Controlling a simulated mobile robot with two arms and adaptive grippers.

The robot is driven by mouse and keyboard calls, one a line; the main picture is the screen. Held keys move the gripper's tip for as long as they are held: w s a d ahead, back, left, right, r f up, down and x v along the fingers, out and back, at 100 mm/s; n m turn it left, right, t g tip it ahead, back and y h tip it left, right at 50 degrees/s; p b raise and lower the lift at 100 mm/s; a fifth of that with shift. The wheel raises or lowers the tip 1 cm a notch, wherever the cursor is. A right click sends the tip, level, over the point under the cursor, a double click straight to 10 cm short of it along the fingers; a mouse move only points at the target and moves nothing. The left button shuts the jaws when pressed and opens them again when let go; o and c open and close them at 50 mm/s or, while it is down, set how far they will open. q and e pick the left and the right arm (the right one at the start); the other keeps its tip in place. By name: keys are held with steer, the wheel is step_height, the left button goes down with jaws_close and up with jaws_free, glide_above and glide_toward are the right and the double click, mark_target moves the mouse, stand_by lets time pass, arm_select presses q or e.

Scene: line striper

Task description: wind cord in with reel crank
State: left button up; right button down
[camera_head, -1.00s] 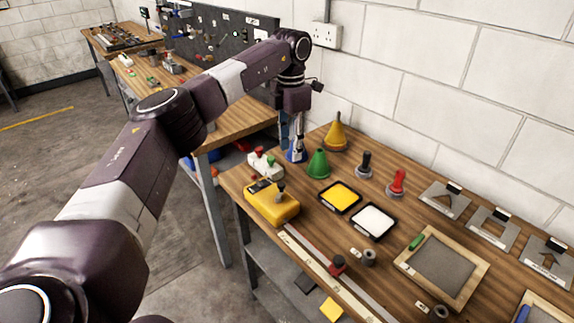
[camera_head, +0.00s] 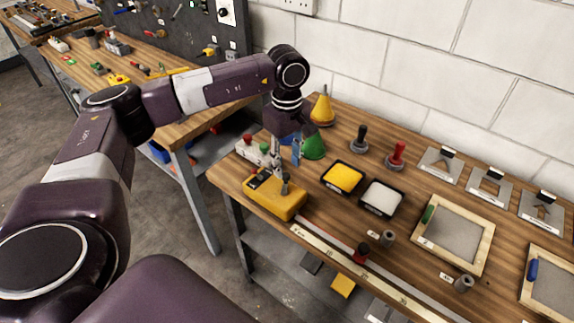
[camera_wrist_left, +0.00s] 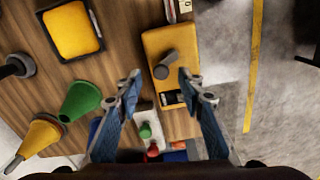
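The yellow reel box (camera_head: 272,201) sits at the near left of the workbench, with a grey crank knob (camera_head: 285,187) on top. In the left wrist view the yellow box (camera_wrist_left: 184,42) lies past the fingertips, and its grey knob (camera_wrist_left: 165,66) appears between them. My left gripper (camera_head: 285,170) is just above and behind the box, pointing down. Its blue-padded fingers (camera_wrist_left: 160,82) are spread open and empty. I cannot tell how far above the knob they are. My right gripper is not in view.
A green cone (camera_head: 314,147) and yellow cone (camera_head: 322,108) stand behind the gripper. A white block with red and green knobs (camera_head: 248,148) is left of it. Yellow (camera_head: 342,177) and white (camera_head: 382,198) pads lie right of the box. A ruler strip (camera_head: 340,256) runs along the front edge.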

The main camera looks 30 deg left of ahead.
mark_target(285, 175)
arm_select(q)
steer(key=shift+a+f+p, duration=0.15)
steer(key=shift+f, duration=0.4)
steer(key=shift+a+f+p, duration=0.15)
steer(key=shift+f, duration=0.75)
steer(key=shift+d+f, duration=0.1)
steer(key=c, duration=0.9)
jaws_close()
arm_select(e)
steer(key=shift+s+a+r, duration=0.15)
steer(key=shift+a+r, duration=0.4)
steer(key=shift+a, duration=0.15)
